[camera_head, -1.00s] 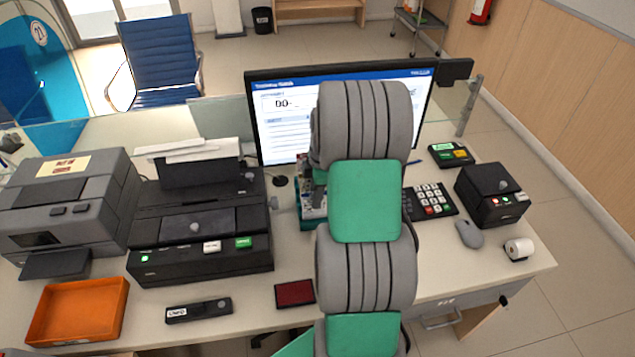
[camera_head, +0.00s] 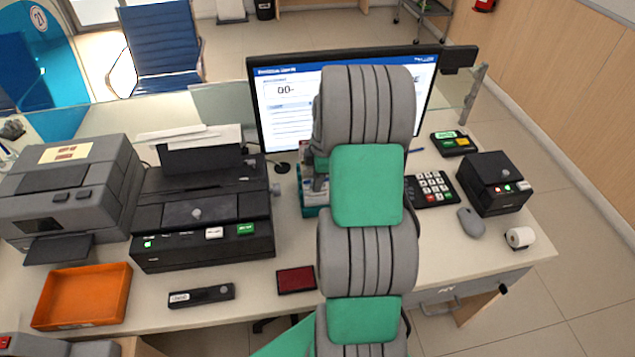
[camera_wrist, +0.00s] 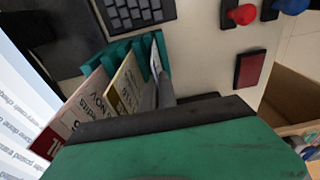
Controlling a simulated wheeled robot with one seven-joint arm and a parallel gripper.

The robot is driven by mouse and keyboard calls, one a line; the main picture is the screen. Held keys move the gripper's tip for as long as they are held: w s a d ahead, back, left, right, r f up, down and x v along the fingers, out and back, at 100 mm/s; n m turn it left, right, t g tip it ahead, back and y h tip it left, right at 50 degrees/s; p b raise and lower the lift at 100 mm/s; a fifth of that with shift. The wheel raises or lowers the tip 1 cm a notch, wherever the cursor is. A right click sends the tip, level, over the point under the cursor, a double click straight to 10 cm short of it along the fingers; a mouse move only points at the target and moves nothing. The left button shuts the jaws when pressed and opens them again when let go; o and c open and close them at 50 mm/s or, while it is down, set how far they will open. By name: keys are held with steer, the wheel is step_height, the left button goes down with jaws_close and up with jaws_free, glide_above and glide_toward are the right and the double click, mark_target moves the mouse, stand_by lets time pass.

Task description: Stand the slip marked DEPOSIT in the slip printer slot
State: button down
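A teal slip rack (camera_wrist: 92,67) holds upright slips in the wrist view: a pink one (camera_wrist: 78,118), a yellow one (camera_wrist: 124,88) and a whitish one (camera_wrist: 157,57). I cannot read DEPOSIT on any of them. In the head view the rack (camera_head: 309,207) is mostly hidden behind my arm. My gripper (camera_wrist: 166,90) is over the rack, close to the whitish slip; its fingers are mostly hidden, so I cannot tell if it grips anything. A large black printer (camera_head: 200,255) with paper at its top stands left of the rack. A small black device (camera_head: 497,200) stands at the right. No slot is clearly visible.
A monitor (camera_head: 292,104) stands behind the rack. A keypad (camera_head: 432,190), mouse (camera_head: 470,222) and paper roll (camera_head: 520,238) lie to the right. A red pad (camera_head: 296,281), a stapler-like black item (camera_head: 201,296) and an orange tray (camera_head: 83,296) line the front edge. A grey printer (camera_head: 70,190) is far left.

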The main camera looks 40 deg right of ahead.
stand_by(0.4)
steer(key=shift+r+p, duration=3.15)
steer(key=shift+r, duration=2.6)
